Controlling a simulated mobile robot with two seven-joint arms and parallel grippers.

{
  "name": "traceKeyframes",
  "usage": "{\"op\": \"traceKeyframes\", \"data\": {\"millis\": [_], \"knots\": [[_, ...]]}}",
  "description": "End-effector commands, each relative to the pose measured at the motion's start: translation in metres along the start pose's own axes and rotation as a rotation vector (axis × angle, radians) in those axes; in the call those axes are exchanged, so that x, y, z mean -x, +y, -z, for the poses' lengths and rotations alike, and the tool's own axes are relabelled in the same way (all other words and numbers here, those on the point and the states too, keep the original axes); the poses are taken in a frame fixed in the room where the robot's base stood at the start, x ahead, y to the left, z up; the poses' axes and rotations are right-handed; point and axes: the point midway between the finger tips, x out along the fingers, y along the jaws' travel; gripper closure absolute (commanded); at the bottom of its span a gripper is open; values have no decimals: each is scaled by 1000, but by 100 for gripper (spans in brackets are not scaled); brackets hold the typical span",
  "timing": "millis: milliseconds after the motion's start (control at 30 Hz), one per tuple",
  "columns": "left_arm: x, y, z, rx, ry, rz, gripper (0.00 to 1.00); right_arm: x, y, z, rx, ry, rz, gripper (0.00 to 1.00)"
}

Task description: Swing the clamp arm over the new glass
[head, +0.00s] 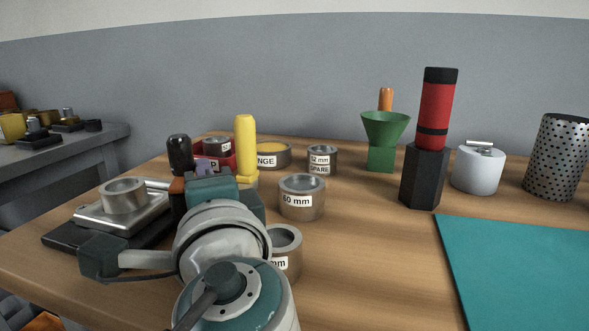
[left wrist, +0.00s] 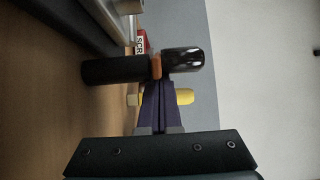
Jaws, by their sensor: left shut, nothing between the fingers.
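The clamp fixture has a black base (head: 60,236) with a silver plate (head: 92,217) and a metal ring (head: 124,195) on it. A black knob (head: 179,150) with an orange collar (head: 177,188) stands upright at its right side; the knob (left wrist: 183,60) and collar (left wrist: 156,67) also show in the left wrist view. My left gripper (left wrist: 160,84) is shut and empty, its purple fingertips at the collar; whether they touch it I cannot tell. I cannot make out the glass. My right gripper is not in view.
A yellow cylinder (head: 245,145) and a red scrap bin (head: 228,164) stand close behind. A 60 mm ring (head: 302,200) and another ring (head: 288,243) are close right of my arm.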

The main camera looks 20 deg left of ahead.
Motion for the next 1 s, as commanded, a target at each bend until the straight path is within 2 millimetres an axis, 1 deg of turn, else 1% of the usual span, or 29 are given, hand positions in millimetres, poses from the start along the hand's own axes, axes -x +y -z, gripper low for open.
{"op": "traceKeyframes", "data": {"millis": [400,533,667,900,1000], "knots": [[0,0,0,0,0,0,100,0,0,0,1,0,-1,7],[7,0,0,0,1,-2,100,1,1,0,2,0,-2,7],[28,1,0,1,1,-5,100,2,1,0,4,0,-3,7],[74,1,0,1,2,-3,100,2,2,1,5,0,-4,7],[88,0,0,0,1,-2,100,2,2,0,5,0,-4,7]]}}
